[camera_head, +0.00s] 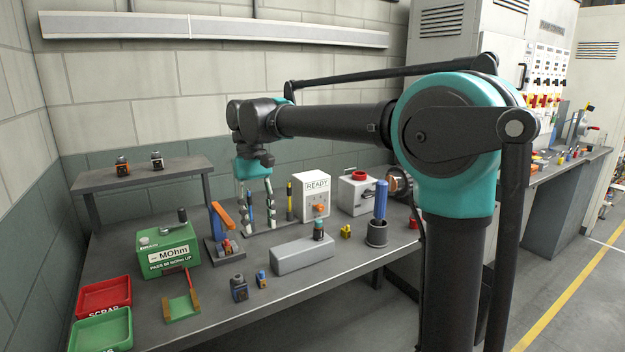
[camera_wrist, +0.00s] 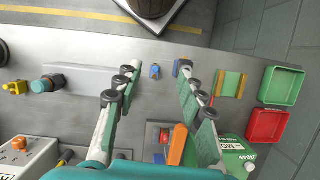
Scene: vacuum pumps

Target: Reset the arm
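My gripper (camera_head: 258,208) hangs from my outstretched arm, pointing down over the back-middle of the workbench (camera_head: 140,295). In the wrist view my gripper (camera_wrist: 157,70) has its two fingers spread well apart, with nothing held between them. A small blue part (camera_wrist: 155,71) shows in the gap, on the bench below the fingers. In the head view this small blue part (camera_head: 262,279) stands near the front edge, beside a larger dark blue-grey part (camera_head: 239,288).
A green MOhm meter (camera_head: 165,248), red tray (camera_head: 104,295) and green tray (camera_head: 101,331) stand left. An orange-handled fixture (camera_head: 222,225) is near the gripper. A grey block (camera_head: 302,256), white READY box (camera_head: 311,196) and dark cup (camera_head: 377,233) stand right. A raised shelf (camera_head: 145,178) is behind.

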